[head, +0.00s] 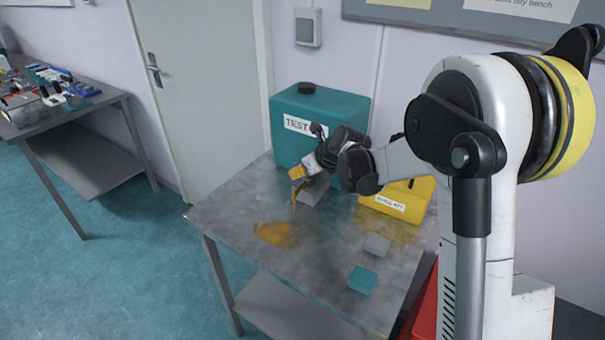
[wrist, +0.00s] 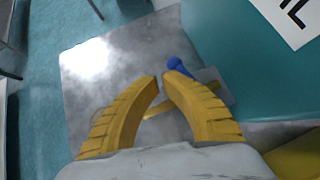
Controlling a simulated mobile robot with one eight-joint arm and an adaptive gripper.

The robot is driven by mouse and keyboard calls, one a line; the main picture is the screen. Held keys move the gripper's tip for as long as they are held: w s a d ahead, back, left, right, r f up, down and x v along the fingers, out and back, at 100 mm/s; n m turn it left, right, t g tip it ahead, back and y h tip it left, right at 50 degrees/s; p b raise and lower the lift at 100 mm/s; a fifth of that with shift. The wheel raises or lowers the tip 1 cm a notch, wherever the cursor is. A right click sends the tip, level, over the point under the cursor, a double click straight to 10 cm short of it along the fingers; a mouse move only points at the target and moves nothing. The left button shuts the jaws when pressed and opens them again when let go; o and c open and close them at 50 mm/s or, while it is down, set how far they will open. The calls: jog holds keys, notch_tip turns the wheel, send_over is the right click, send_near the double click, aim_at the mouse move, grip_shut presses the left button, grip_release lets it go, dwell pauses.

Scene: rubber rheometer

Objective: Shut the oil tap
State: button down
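The teal oil canister (head: 340,112) stands at the back of the metal table, with a black cap and a white label. In the wrist view its side (wrist: 235,50) fills the upper right. A blue handle (wrist: 178,66), which looks like the tap's, shows beside the canister, just beyond my right fingertip. The tap body is mostly hidden. My gripper (wrist: 161,77) has its two yellow fingers drawn together at the tips, with only a narrow gap. No held thing shows between them. In the head view my gripper (head: 297,180) is in front of the canister.
A grey tray or block (head: 313,192) is below my gripper. An orange-brown oil patch (head: 273,234) lies on the table (head: 225,215). A yellow labelled box (head: 408,200), a grey pad (head: 377,244) and a teal pad (head: 362,280) are to the right.

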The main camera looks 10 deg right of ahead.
jog(key=shift+s+d, duration=0.1)
jog(key=shift+d, duration=0.5)
dwell(0.4)
